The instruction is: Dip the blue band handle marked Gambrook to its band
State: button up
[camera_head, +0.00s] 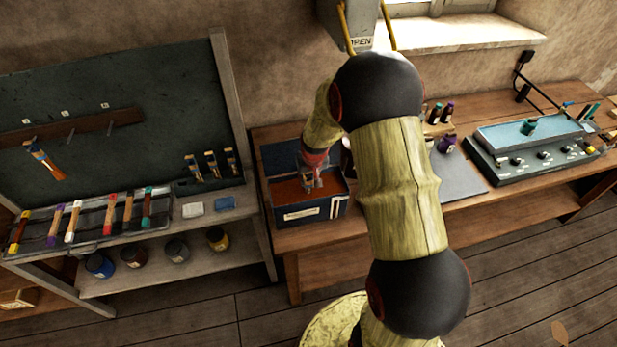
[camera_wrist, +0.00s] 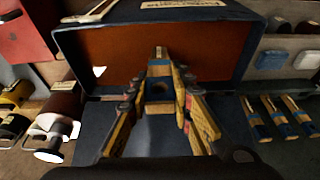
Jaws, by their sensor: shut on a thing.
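My gripper (camera_head: 312,178) reaches down over an open blue box (camera_head: 278,214) with a rust-red inside and a pale label on its front. In the wrist view the fingers (camera_wrist: 160,92) are shut on a slim handle (camera_wrist: 160,72) with pale wood and a blue band, held between them. The box's blue rim (camera_wrist: 240,45) and rust-red inside lie beyond the handle. The name on the handle cannot be read, and its lower end is hard to make out. I cannot tell whether it touches the rust-red surface.
Left of the box, a rack holds several blue-banded handles (camera_head: 211,164); white and blue pads (camera_head: 225,203) lie below it. A handle (camera_head: 44,160) hangs on the back board. Colour-banded handles (camera_head: 109,214) lie in a tray above jars (camera_head: 178,250). A control unit (camera_head: 540,153) stands right.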

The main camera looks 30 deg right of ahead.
jog(key=shift+f+b, duration=1.25)
jog(key=shift+f, duration=0.9)
jog(key=shift+r, duration=0.1)
jog(key=shift+r+p, duration=3.85)
jog(key=shift+r, duration=3.6)
